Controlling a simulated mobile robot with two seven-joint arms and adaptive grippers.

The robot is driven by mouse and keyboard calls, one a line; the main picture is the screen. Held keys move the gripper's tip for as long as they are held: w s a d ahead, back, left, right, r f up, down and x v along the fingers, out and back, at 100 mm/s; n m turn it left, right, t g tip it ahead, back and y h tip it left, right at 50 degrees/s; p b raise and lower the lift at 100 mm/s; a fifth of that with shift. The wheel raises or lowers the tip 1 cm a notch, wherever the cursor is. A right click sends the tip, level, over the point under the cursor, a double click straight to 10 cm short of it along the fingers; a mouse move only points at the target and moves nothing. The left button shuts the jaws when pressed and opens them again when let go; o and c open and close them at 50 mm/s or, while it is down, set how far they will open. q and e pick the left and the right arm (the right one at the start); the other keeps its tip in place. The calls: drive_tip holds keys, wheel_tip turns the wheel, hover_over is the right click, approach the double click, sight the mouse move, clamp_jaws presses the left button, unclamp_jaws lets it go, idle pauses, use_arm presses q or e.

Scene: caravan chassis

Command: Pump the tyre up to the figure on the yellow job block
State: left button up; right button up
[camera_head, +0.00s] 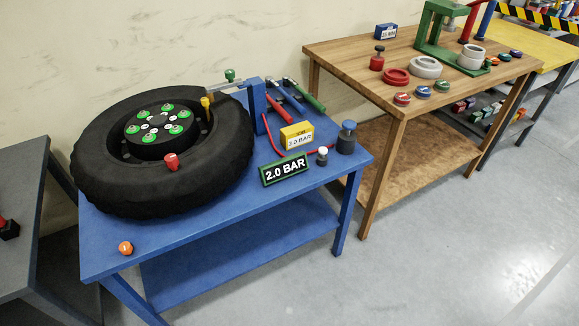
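A black tyre (95,170) lies flat on the blue table (215,215); its hub has several green-ringed studs. A yellow-topped piece (206,102) and a red knob (171,161) show at the tyre. The yellow job block (297,131) stands right of the tyre; its small label appears to read 3.0 BAR. A green-framed display (285,169) in front reads 2.0 BAR. A blue-grey capped cylinder (346,139), perhaps the pump, stands at the right, beside a small white-topped knob (322,154). Neither gripper is in view.
A blue post (258,108) with a grey arm and green knob (229,75) stands behind the tyre. Hand tools (291,97) lie beside it. An orange numbered piece (125,248) sits front left. A wooden bench (340,60) with loose parts stands right; the table's front strip is mostly clear.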

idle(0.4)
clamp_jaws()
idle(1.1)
